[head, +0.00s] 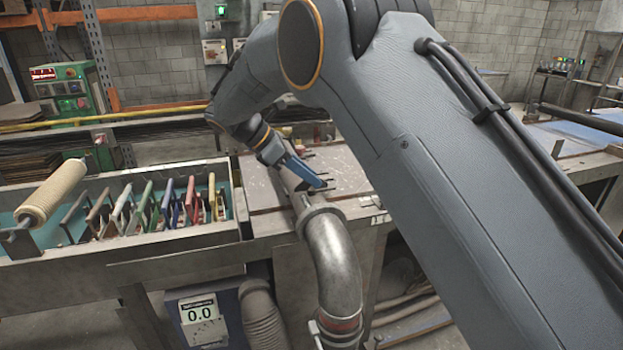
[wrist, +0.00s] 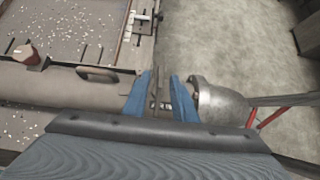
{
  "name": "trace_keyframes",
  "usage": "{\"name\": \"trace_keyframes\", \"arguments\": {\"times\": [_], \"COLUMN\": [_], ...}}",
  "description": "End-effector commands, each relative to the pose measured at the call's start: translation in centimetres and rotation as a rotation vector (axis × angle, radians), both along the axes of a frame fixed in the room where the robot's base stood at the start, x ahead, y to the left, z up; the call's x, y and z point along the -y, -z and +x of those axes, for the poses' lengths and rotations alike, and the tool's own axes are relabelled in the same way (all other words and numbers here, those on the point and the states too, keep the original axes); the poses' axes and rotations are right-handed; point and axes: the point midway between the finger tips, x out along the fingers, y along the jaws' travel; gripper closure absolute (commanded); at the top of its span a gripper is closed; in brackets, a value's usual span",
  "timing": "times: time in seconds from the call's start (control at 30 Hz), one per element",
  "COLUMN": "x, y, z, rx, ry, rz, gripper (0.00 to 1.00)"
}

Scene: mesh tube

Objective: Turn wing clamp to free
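My gripper (wrist: 161,82) has two blue fingers, set apart over the joint between a long tube (wrist: 50,86) and a metal elbow (wrist: 220,105). A thin dark upright piece, which looks like the wing clamp (wrist: 157,90), stands between the fingers, nearer the left one. A gap shows on its right side, so the fingers do not appear shut on it. In the head view my gripper (head: 318,184) reaches down to the top of the elbow (head: 335,265) at the bench's front edge. The clamp's turn is too small to tell there.
A rack of coloured frames (head: 150,205) and a beige roller (head: 52,193) stand at the left. A display box (head: 200,318) is below. Open floor (wrist: 230,40) lies past the bench.

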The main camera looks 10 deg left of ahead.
Motion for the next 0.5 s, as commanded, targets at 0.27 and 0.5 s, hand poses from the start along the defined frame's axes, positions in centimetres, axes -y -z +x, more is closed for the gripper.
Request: {"name": "trace_keyframes", "arguments": {"times": [0.27,0.5], "x": [-2.9,-4.1], "y": [-3.0,-4.5], "z": [-1.6,-2.4], "rx": [0.001,-0.001], "ry": [-0.002,0.000], "rz": [0.003,0.001], "gripper": [0.75,0.75]}}
